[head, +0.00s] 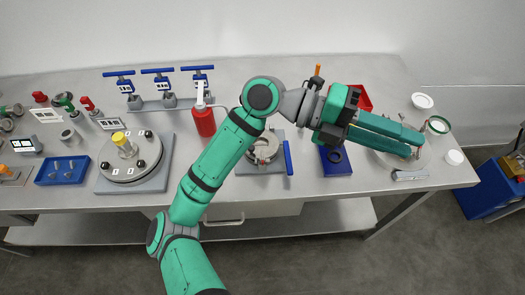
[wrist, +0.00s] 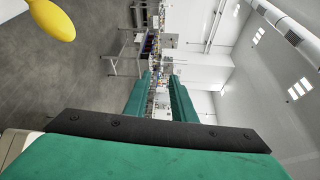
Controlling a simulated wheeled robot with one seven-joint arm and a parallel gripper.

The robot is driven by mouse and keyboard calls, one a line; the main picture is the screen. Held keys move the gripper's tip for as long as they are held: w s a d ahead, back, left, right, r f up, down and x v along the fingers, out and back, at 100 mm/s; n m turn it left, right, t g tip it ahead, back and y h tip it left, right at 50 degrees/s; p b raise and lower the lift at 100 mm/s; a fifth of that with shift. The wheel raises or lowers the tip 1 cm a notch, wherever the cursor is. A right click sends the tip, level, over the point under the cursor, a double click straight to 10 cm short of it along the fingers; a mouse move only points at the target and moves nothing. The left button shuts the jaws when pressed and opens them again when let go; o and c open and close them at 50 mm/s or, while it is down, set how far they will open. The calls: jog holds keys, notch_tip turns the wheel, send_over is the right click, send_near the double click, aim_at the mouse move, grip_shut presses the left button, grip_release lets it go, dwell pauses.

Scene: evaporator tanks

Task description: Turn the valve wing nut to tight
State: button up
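I cannot pick out the valve wing nut with certainty. In the head view, my gripper (head: 417,146) reaches over the right end of the steel table. Its two long green fingers hide part of a round grey plate (head: 390,160). A small reddish and silver part (head: 422,128) shows beside the fingertips; whether it touches them is unclear. In the wrist view, my gripper (wrist: 160,75) has a gap between its fingers, with only the distant room visible through it. It is open and appears to hold nothing.
A green-rimmed ring (head: 439,125), white dish (head: 422,101) and white cup (head: 454,157) sit nearby. A labelled metal piece (head: 410,175) lies at the front edge. A blue block (head: 335,168) and red tray (head: 362,97) flank my wrist. A yellow object (wrist: 52,20) is close in the wrist view.

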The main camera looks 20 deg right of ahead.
jog(key=w+a+f+n+t+y, duration=0.1)
jog(key=w+f+t+y, duration=0.3)
jog(key=f, duration=0.2)
jog(key=n+t+y, duration=0.5)
jog(key=t+y, duration=0.2)
jog(key=y, duration=0.2)
send_over(262, 152)
jog(key=s, duration=0.1)
notch_tip(262, 152, down, 5)
jog(key=f, duration=1)
jog(key=shift+s+a+f, duration=0.2)
jog(key=shift+f, duration=0.05)
jog(key=shift+c, duration=0.2)
grip_shut()
